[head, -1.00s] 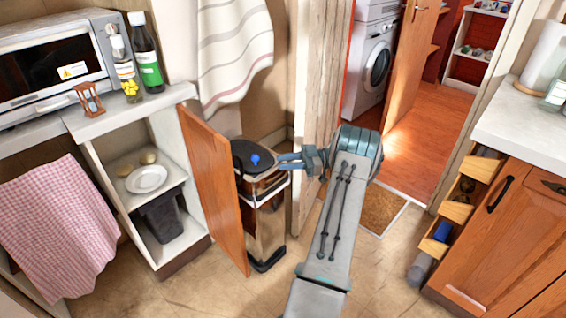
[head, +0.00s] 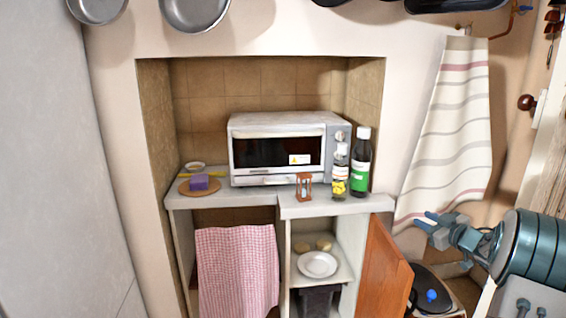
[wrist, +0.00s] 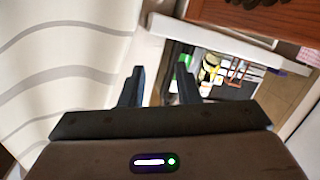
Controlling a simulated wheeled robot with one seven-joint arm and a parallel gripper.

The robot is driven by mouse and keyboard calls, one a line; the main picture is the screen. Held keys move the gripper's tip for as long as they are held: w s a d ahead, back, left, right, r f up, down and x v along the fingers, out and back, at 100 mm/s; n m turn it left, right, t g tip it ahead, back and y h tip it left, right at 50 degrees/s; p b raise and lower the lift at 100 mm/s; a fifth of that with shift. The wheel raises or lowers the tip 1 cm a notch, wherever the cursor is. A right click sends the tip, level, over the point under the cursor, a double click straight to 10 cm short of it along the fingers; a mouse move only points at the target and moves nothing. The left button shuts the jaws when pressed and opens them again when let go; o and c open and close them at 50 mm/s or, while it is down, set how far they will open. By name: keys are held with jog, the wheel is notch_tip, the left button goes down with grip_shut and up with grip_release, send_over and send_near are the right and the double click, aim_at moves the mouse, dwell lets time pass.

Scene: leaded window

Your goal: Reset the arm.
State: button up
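The wrist view also shows the spread, empty fingers of my gripper (wrist: 160,88). Nothing touches the fingertips as far as I can see.
The striped towel (head: 445,130) hangs close behind my gripper. The microwave (head: 277,150), dark bottle (head: 361,165), pill bottle (head: 341,172) and hourglass (head: 303,188) stand on the counter.

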jog(key=s+a+r+m+g+h+p, duration=0.3)
jog(key=s+a+r+m+h+p, duration=0.3)
jog(key=a+r, duration=0.4)
jog(key=s+a+g+p, duration=0.1)
jog(key=s+a+g, duration=0.2)
jog(key=s+a, duration=0.3)
jog(key=s+a+f+m+g+y+p, duration=0.1)
jog(key=s+a, duration=0.5)
jog(key=s, duration=0.9)
jog(key=s+a+g+p, duration=0.2)
jog(key=s+a+g, duration=0.3)
jog(key=s, duration=0.6)
jog(key=shift+a+f+g+y, duration=0.3)
jog(key=shift+a+f, duration=0.1)
jog(key=shift+a, duration=0.35)
